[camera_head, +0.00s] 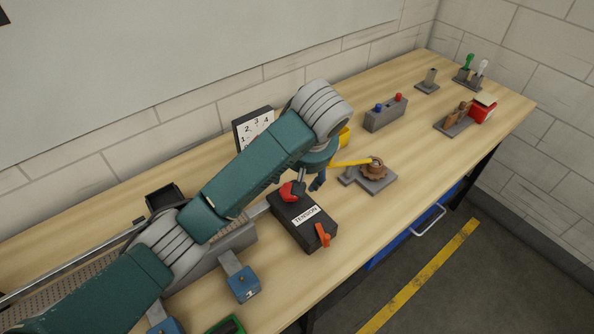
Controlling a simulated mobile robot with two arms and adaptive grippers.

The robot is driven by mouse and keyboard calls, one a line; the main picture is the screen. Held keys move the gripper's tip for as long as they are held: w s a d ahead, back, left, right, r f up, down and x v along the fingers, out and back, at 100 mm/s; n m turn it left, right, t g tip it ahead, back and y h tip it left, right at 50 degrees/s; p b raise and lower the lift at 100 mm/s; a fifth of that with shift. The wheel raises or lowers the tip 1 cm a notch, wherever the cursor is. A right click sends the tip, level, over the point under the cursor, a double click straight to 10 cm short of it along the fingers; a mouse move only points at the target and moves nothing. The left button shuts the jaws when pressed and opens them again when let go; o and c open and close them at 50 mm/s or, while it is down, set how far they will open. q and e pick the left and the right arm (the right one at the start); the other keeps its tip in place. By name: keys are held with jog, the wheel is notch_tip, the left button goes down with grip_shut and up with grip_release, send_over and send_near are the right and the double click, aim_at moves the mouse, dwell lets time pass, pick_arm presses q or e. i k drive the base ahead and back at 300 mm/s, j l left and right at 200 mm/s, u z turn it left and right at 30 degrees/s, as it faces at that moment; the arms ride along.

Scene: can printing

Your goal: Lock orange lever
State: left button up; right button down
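The orange lever (322,235) is on the near right end of a dark box labelled TENSION (290,219), which stands on the workbench. A red knob (287,192) is at the far left end of the same box. My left arm reaches in from the lower left. My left gripper (309,184) points down just above the far end of the box, close beside the red knob and away from the orange lever. Its fingers look apart with nothing between them. Whether a finger touches the knob is unclear. My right gripper is out of view.
A number panel (253,128) is behind my arm. A blue block (243,284) is at the near left. The bench's front edge (400,211) runs close to the box.

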aim_at(325, 239)
jog(key=k+l, duration=0.8)
jog(key=l, duration=0.1)
